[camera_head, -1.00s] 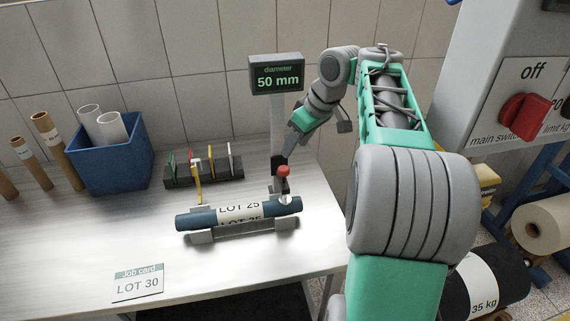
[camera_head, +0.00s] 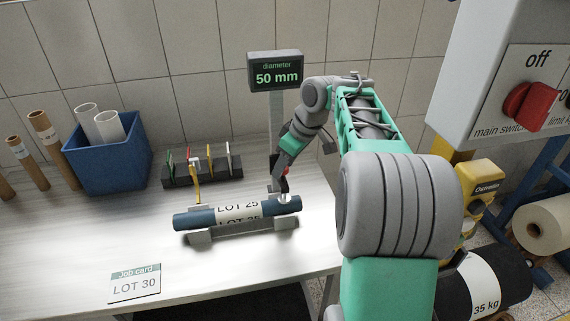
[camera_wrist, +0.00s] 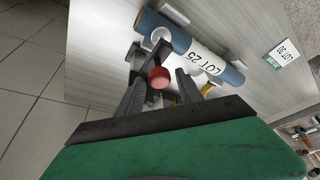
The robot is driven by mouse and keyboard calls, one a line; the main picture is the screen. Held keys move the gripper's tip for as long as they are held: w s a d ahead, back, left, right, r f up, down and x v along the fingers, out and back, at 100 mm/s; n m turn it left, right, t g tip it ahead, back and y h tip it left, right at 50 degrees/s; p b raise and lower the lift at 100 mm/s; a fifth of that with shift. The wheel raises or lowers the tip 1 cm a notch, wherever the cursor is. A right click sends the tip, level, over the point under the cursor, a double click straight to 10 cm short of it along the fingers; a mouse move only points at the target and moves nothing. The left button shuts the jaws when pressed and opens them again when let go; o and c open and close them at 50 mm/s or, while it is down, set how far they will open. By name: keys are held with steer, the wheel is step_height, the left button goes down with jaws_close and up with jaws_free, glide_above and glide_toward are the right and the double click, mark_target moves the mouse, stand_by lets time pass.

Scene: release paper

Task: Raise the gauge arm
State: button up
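The gauge arm ends in a red knob, which shows in the wrist view (camera_wrist: 159,77) and partly in the head view (camera_head: 285,171). Its pale tip (camera_head: 285,197) is down at the right end of the dark blue roll (camera_head: 190,219), which has a white LOT 25 label. The gauge display (camera_head: 275,71) reads diameter 50 mm. My gripper (camera_head: 281,176) is at the knob. In the wrist view, its two fingers (camera_wrist: 158,88) stand apart on either side of the knob, with visible gaps. My gripper partly hides the arm in the head view.
The roll lies on a grey cradle (camera_head: 200,237). A control cabinet with a red switch (camera_head: 530,104) stands at the right.

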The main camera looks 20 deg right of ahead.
jaws_close()
stand_by(1.1)
